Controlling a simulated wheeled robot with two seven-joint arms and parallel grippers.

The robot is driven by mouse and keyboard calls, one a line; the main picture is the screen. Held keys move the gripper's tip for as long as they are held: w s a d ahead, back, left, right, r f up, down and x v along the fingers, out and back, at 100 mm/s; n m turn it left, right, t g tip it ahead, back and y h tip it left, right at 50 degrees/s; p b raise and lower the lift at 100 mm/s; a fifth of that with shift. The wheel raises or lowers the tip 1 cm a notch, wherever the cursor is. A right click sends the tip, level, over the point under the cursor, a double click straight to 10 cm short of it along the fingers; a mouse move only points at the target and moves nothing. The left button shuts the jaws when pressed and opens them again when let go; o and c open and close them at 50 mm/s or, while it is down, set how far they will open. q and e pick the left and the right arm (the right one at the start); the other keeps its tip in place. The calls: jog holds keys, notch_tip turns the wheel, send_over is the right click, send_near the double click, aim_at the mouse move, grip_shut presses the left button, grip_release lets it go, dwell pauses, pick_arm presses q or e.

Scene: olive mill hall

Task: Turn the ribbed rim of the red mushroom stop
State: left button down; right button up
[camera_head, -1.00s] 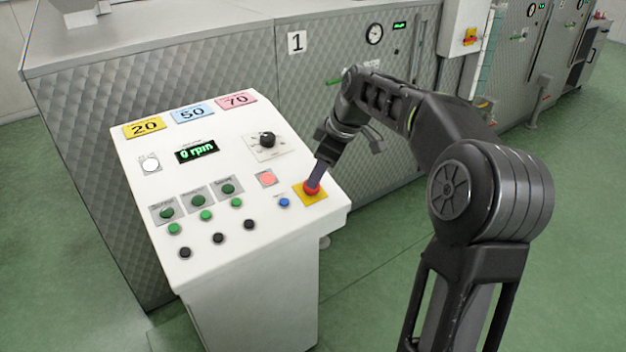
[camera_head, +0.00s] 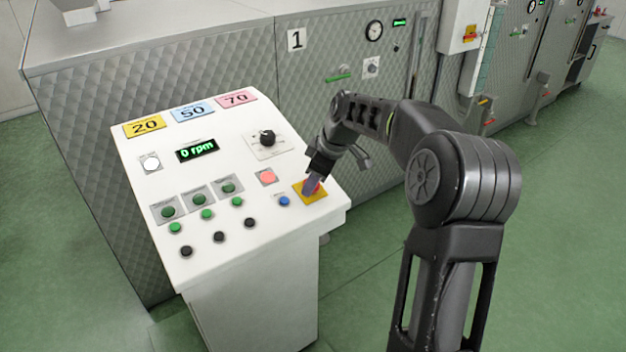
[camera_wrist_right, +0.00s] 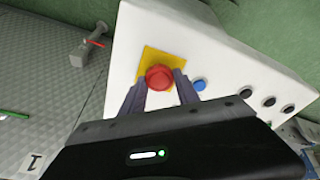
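The red mushroom stop (camera_wrist_right: 159,77) sits on a square yellow plate (camera_head: 320,197) at the lower right of the white sloped control panel. In the head view my right gripper (camera_head: 309,188) is down at the stop and hides most of it. In the right wrist view the two fingers of this gripper (camera_wrist_right: 160,75) are spread, one on each side of the red head. The tips are very close to its rim; I cannot tell whether they touch it. The ribs on the rim are too small to make out. My left gripper is not in view.
A blue button (camera_head: 284,201) and a lit pink-red button (camera_head: 267,177) are close beside the stop. A black knob (camera_head: 267,138) and a display reading 0 rpm (camera_head: 197,151) are higher on the panel. A quilted metal machine (camera_head: 160,70) stands behind.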

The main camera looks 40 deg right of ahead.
grip_shut()
jog(key=shift+m, duration=0.4)
jog(key=m+b, duration=0.1)
jog(key=m, duration=0.1)
jog(key=shift+m+h, duration=0.3)
jog(key=shift+m, duration=0.1)
jog(key=m+b, duration=0.1)
jog(key=m, duration=0.3)
jog(key=shift+m+h, duration=0.4)
jog(key=o, duration=0.6)
grip_release()
jog(key=shift+c, duration=0.2)
